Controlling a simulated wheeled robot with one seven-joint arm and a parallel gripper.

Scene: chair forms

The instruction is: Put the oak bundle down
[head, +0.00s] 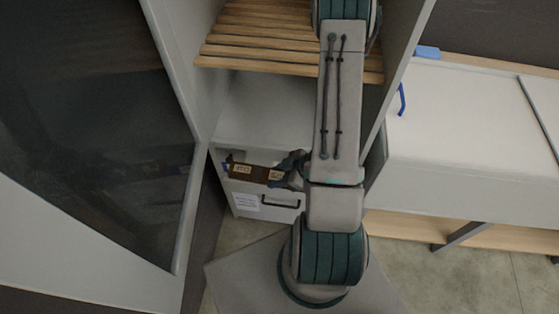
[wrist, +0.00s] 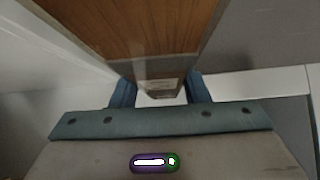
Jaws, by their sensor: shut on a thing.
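The oak bundle (head: 254,173) is brown with pale labels. It shows in the head view at the front of the white cabinet's lower compartment, just above a drawer handle. My gripper (head: 288,170) is shut on its right end. In the wrist view, the bundle's brown wood face (wrist: 130,28) fills the upper middle, and its near end sits between the two blue fingers of my gripper (wrist: 160,90). I cannot tell whether the bundle touches the surface beneath it. My arm hides part of the compartment's right side.
A slatted wooden shelf (head: 265,45) lies above the white lower surface (head: 262,110). A drawer front with a dark handle (head: 280,202) and a paper label (head: 245,201) is below. A dark-glazed panel (head: 90,130) stands at left. A white bench (head: 460,130) is at right.

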